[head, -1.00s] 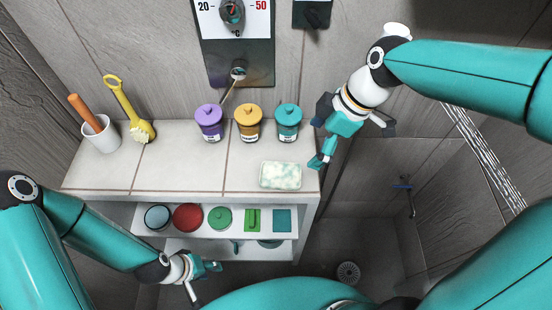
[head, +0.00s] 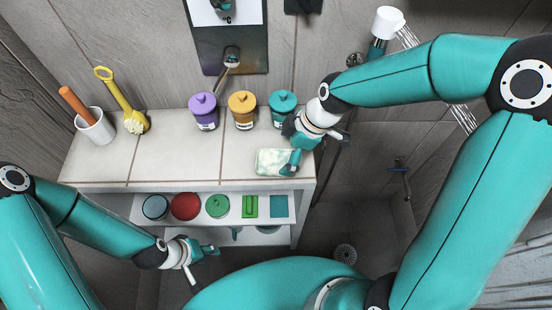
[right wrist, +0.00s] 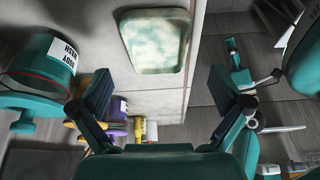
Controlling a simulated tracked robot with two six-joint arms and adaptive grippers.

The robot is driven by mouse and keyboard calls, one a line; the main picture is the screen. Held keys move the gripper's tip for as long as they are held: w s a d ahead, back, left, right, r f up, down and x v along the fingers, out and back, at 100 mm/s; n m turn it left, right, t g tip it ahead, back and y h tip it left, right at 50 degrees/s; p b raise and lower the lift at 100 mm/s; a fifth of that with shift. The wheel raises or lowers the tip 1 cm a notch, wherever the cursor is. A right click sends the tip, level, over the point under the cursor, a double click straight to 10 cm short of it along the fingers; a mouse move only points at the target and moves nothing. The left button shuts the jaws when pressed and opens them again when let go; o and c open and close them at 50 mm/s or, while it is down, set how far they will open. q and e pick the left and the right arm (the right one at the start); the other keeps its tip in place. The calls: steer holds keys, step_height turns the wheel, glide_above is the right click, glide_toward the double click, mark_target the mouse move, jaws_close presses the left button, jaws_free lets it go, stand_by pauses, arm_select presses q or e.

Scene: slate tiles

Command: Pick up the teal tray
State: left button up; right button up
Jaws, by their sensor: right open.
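A shallow tray (head: 272,162) with a pale marbled top and greenish rim lies flat near the right front corner of the counter. In the right wrist view the tray (right wrist: 155,40) shows at the top, ahead of the fingers. My right gripper (head: 303,150) is open and empty above the tray's right side and covers part of it. In its wrist view the fingers (right wrist: 165,98) are spread, apart from the tray. My left gripper (head: 203,262) hangs low in front of the shelves, fingers apart and empty.
A teal jar (head: 283,108) stands close behind the right gripper, with orange (head: 243,110) and purple (head: 204,111) jars to its left. A white cup (head: 96,127) and yellow brush (head: 130,115) stand far left. Small items line the shelf (head: 232,225) below. The counter's middle is clear.

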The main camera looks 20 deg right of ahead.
mark_target(276, 164)
steer(key=p+x, duration=0.1)
steer(key=x, duration=0.3)
steer(key=shift+w+d+f, duration=0.1)
steer(key=shift+w+f, duration=0.05)
steer(key=shift+c, duration=0.2)
steer(key=c, duration=1.1)
